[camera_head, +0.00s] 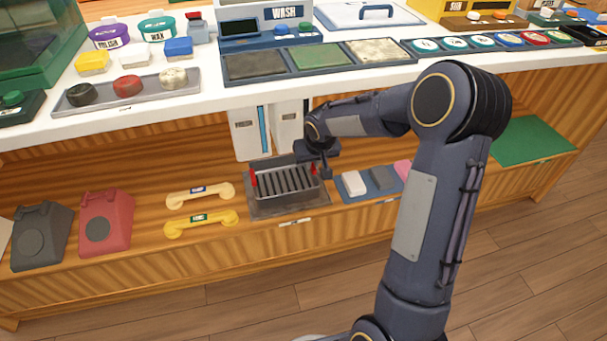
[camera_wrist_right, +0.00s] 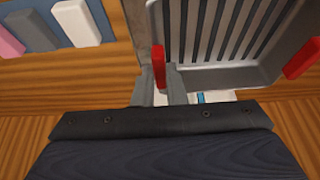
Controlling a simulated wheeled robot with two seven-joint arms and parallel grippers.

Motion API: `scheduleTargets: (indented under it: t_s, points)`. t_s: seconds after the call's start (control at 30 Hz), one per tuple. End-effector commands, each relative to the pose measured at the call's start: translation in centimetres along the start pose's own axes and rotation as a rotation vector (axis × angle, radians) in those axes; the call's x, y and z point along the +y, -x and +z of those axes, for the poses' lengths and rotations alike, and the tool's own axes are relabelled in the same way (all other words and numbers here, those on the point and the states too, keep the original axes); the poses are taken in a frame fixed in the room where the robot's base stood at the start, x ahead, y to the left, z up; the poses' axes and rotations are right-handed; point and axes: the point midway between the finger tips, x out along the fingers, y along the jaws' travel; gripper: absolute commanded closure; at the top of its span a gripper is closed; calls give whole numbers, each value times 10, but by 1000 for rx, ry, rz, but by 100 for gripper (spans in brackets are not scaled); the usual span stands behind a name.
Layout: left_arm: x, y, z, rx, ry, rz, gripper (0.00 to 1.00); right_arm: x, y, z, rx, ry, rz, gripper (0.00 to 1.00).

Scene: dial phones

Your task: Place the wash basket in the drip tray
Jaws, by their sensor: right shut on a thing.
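The wash basket (camera_head: 286,181) is a grey metal box with a slotted bottom and red handles at its left and right ends. In the head view it is over or inside the grey drip tray (camera_head: 262,213), whose rim shows at its left and front. I cannot tell whether the basket touches the tray floor. My right gripper (camera_head: 320,166) is at the basket's right end, shut on the red handle there. In the right wrist view the basket (camera_wrist_right: 220,72) fills the upper right, with the held red handle (camera_wrist_right: 158,55) near the fingers. My left gripper is not in view.
Yellow handsets (camera_head: 200,222) and red (camera_head: 106,222) and dark (camera_head: 42,236) phones lie left on the lower shelf. A blue mat (camera_head: 362,198) with coloured blocks is close on the right. White dispensers (camera_head: 247,130) stand behind the basket under the counter. A green mat (camera_head: 530,140) lies far right.

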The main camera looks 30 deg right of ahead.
Motion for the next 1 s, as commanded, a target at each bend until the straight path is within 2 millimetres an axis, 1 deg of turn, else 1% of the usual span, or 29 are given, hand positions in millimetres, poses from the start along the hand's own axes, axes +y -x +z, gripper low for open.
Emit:
scheduleTargets:
  t_s: [0.03, 0.13, 0.2, 0.3, 0.4, 0.57, 0.67, 0.83, 0.9, 1.0]
  points:
    - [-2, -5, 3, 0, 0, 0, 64, 3, -15, -9, 0, -5, -1, 100]
    - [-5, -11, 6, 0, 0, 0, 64, 8, -35, -27, 0, -4, -1, 100]
    - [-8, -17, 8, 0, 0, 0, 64, 10, -53, -30, -1, -3, -2, 100]
    - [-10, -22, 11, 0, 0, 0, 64, 13, -73, -37, 0, -2, -1, 100]
    - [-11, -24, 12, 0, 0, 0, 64, 15, -85, -42, 1, 0, -2, 100]
    - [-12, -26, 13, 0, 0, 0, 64, 16, -92, -45, 1, 0, -1, 100]
    - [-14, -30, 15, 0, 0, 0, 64, 18, -103, -47, 1, -2, -1, 100]
    - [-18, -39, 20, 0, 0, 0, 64, 18, -128, -38, 0, 0, -1, 100]
    - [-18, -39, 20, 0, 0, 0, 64, 17, -131, -36, 1, 0, -2, 100]
    - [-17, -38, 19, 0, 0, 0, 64, 17, -129, -37, 2, -1, -2, 100]
